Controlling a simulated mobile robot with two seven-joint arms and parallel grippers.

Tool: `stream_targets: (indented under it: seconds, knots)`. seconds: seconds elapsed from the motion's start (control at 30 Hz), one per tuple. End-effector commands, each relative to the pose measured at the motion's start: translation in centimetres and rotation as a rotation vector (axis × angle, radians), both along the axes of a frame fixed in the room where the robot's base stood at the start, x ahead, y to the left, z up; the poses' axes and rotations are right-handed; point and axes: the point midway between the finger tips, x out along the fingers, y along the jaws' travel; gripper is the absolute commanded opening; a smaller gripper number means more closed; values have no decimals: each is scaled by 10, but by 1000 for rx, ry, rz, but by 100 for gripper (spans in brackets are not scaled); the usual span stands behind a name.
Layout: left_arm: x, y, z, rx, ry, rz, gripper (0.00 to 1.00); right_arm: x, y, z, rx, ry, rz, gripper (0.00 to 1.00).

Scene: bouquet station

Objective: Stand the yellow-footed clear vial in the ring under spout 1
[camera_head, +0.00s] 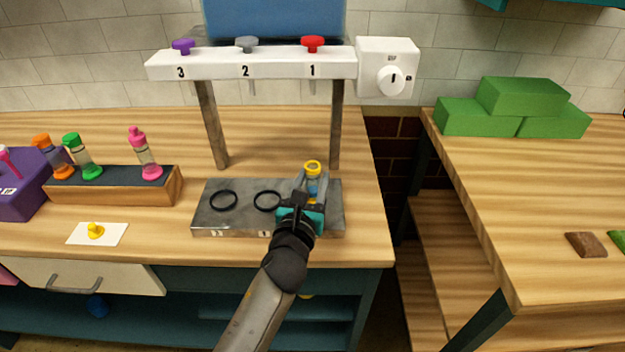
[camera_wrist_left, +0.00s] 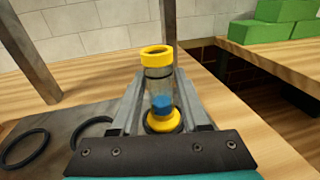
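The yellow-footed clear vial (camera_head: 313,183) has a yellow rim and a blue fill. It stands upright at the right end of the grey plate (camera_head: 233,222), below spout 1 (camera_head: 312,86). In the left wrist view, the vial (camera_wrist_left: 159,88) is between the two fingers of my left gripper (camera_wrist_left: 160,92), which look closed against its sides. A dark ring shows around its yellow foot (camera_wrist_left: 163,123); I cannot tell whether the foot is fully down. My left gripper (camera_head: 312,185) hides part of that ring in the head view. My right gripper is not in view.
Two empty black rings (camera_head: 224,201) (camera_head: 267,201) lie left on the plate. Rack posts (camera_head: 336,125) rise behind it. A wooden block (camera_head: 115,190) with several stoppered vials stands left. A yellow stopper lies on a white card (camera_head: 112,235). Green blocks (camera_head: 520,97) are on the right table, past a gap.

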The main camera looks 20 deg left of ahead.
Motion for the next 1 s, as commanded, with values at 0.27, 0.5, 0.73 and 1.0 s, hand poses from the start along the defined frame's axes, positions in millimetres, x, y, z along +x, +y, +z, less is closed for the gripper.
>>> stream_targets:
  seconds: [0.27, 0.5, 0.73, 1.0]
  knots:
    - [0, 0, 0, 0, 0, 0, 68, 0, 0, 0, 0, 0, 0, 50]
    - [0, 0, 4, 0, 0, 0, 68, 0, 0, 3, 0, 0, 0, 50]
    - [-27, -2, 4, 1, 3, -1, 68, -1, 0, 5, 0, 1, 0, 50]
    - [-73, -6, 6, -1, 2, -1, 68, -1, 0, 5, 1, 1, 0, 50]
